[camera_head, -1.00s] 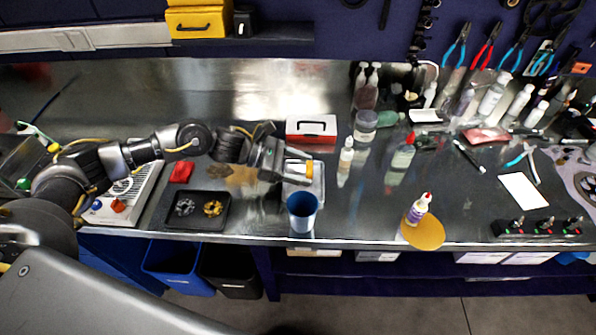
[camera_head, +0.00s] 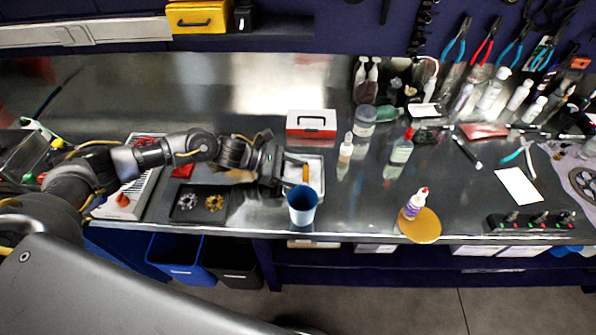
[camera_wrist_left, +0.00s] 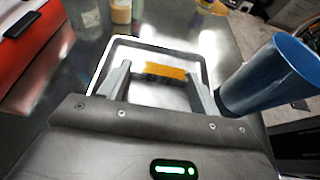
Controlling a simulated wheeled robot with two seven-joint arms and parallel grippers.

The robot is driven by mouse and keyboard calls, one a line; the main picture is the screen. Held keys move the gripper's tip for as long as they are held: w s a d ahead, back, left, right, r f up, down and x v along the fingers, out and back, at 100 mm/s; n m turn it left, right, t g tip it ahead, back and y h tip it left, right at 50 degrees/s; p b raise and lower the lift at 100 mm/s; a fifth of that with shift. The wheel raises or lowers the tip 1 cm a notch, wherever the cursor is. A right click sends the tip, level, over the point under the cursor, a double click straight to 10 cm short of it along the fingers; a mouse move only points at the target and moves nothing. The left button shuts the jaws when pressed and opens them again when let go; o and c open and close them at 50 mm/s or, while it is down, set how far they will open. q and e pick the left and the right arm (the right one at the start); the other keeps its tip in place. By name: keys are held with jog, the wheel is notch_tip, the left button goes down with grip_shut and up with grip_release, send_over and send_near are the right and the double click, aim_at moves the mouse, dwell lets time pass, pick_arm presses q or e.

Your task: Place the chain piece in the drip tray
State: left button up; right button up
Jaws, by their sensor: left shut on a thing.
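The chain piece (camera_wrist_left: 160,73) is a short orange-yellow block with a dark edge, held between the fingers of my left gripper (camera_wrist_left: 158,84). It shows in the head view as a small orange upright strip (camera_head: 305,173) at the tip of my left gripper (camera_head: 291,170). The drip tray (camera_head: 318,162) is a shallow grey tray with a pale rim, and its rim also shows in the wrist view (camera_wrist_left: 101,62). The chain piece is over the tray; I cannot tell whether it touches the tray floor. My right gripper is not in view.
A blue cup (camera_head: 303,208) stands right in front of the tray, close to my left gripper. A red and white box (camera_head: 311,123) is behind the tray. A dark tray with two cogs (camera_head: 199,204) lies to the left. Bottles stand to the right.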

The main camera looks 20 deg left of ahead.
pick_arm(q)
jog(key=o, duration=1)
jog(key=shift+r+p, duration=0.25)
jog(key=shift+p, duration=0.15)
jog(key=shift+a, duration=0.3)
jog(key=b+v, duration=0.4)
jog(key=v, duration=0.6)
jog(key=shift+s+a+b, duration=0.2)
jog(key=shift+a+b, duration=0.1)
jog(key=shift+a, duration=0.05)
jog(key=shift+s+a+r, duration=0.1)
jog(key=shift+a+r, duration=0.2)
